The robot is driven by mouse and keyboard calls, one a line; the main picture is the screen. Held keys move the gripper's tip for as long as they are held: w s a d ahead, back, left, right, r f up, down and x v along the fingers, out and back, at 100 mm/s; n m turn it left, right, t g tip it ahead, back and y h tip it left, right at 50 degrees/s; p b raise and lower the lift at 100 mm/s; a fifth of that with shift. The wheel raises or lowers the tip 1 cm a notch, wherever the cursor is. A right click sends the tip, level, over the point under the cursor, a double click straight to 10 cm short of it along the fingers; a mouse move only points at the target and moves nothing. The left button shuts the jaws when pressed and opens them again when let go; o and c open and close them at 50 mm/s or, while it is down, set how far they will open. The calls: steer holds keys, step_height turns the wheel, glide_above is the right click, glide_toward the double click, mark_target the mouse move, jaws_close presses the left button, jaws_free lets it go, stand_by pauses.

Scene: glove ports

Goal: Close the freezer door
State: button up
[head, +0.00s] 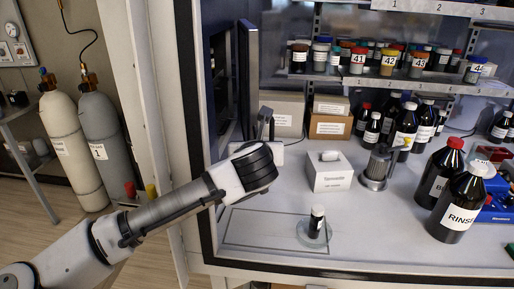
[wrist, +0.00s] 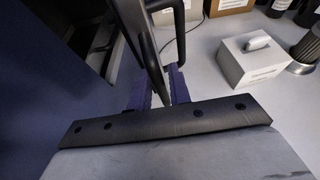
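The freezer door (head: 248,80) stands open in the head view, seen nearly edge-on as a dark panel beside the dark freezer opening (head: 219,85). In the wrist view the door edge (wrist: 137,25) runs down as a grey strip towards my gripper. A black bar handle (wrist: 180,35) is on its right side. My gripper (wrist: 160,90) has its two purple fingers apart, with the lower end of the grey strip showing between them. Whether they press on it cannot be told. In the head view my wrist hides most of the fingers.
White and brown boxes (head: 328,128) stand right of the door. A white tissue box (head: 329,171), a metal cylinder (head: 377,168), a small vial (head: 317,221) and dark bottles (head: 460,205) stand on the bench. Gas cylinders (head: 66,145) stand at left, outside the enclosure.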

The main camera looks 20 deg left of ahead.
steer(key=b+v, duration=0.2)
steer(key=v, duration=1.1)
steer(key=shift+s+b, duration=0.35)
steer(key=shift+s, duration=0.05)
steer(key=shift+r, duration=0.15)
